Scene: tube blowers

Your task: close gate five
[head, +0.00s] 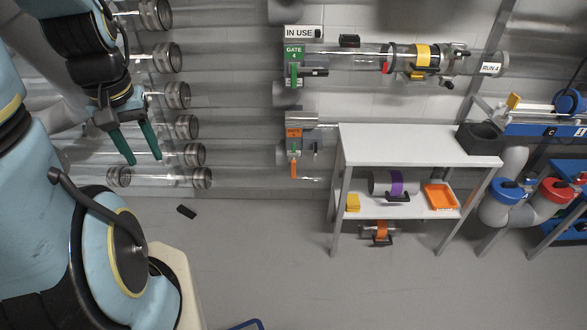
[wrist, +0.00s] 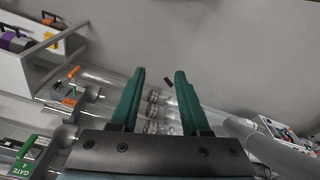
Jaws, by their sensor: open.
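An orange-labelled gate (head: 293,132) sits on the wall below the green GATE 4 box (head: 293,52); its number is too small to read. Its orange handle (head: 294,170) hangs straight down in the head view, partly beside the white table. In the wrist view the orange-labelled gate (wrist: 67,98) and its orange handle (wrist: 73,72) are at the left, outside my fingers. My gripper (head: 144,158) has two green fingers, spread apart and empty, left of the gate and in front of the tube ends. It also shows in the wrist view (wrist: 160,72).
A white table (head: 415,143) stands right of the orange-labelled gate, with a dark bin (head: 479,138) on its right end. Its lower shelf holds a purple-banded carrier (head: 396,186) and an orange tray (head: 440,196). A small black object (head: 186,211) lies on the open floor.

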